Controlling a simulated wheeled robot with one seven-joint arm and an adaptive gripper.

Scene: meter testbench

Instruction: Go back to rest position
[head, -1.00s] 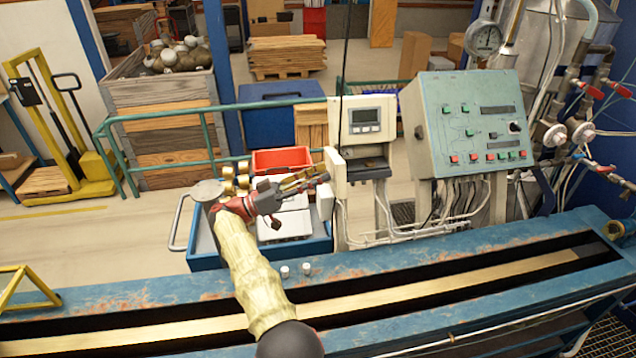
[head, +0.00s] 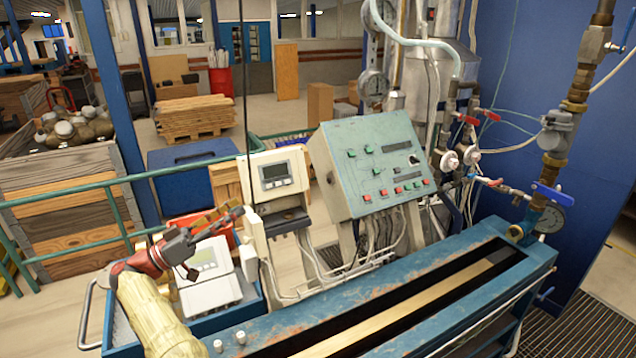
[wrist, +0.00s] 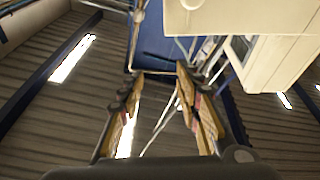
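My gripper (head: 222,218) is raised over the blue cart at the lower left of the head view, pointing right toward the beige meter box (head: 277,178) with a small grey display. In the wrist view, the two fingers of my gripper (wrist: 157,95) stand apart with nothing between them. Behind them show the ceiling and the underside of a pale box (wrist: 225,18). A white meter (head: 209,272) lies in the cart, partly behind my arm.
The blue test bench (head: 535,262) runs along the front, with two small white caps (head: 229,341) at its left end. A green control panel (head: 372,165) stands behind it. Red-handled valves (head: 468,120) and pipes are at the right. A green railing (head: 75,190) crosses the left.

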